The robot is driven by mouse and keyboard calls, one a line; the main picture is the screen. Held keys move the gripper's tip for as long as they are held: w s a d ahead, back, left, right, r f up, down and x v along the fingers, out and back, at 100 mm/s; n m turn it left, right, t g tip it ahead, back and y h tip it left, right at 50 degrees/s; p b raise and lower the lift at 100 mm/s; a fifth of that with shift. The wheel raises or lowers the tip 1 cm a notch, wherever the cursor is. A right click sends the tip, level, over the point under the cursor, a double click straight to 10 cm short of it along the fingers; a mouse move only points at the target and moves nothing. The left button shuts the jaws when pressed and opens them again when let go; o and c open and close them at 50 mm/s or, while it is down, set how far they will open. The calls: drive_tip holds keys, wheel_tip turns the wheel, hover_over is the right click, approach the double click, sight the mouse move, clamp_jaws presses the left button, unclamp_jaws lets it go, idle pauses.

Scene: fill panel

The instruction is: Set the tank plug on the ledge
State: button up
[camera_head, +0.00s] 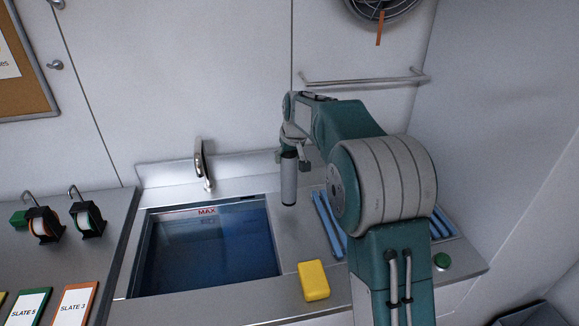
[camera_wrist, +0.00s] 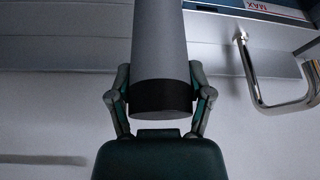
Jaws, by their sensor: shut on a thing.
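My gripper (camera_head: 291,158) is shut on a grey cylinder with dark ends (camera_head: 289,182), which I take to be the tank plug. The cylinder hangs upright below the gripper. In the wrist view the plug (camera_wrist: 160,45) sits between both fingers (camera_wrist: 160,96). The steel ledge (camera_head: 302,226) lies to the right of the water tank (camera_head: 212,290), and the plug's lower end appears over it. I cannot tell whether it touches the surface. The tank holds blue water, with a red MAX mark on its back wall.
A faucet (camera_head: 203,165) stands behind the tank. A yellow block (camera_head: 313,281) lies on the counter at the front. Blue bars (camera_head: 328,226) lie right of the plug, partly hidden by my arm. A green button (camera_head: 442,261) is at the right. A handrail (camera_head: 362,83) runs along the wall.

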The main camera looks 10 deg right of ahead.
drive_tip(key=f, duration=0.3)
drive_tip(key=shift+w+d+f, duration=0.2)
drive_tip(key=shift+w, duration=0.1)
drive_tip(key=shift+d+f, duration=0.3)
drive_tip(key=o, duration=1.3)
drive_tip(key=shift+a, duration=0.35)
drive_tip(key=shift+d+r, duration=0.1)
drive_tip(key=shift+d, duration=0.1)
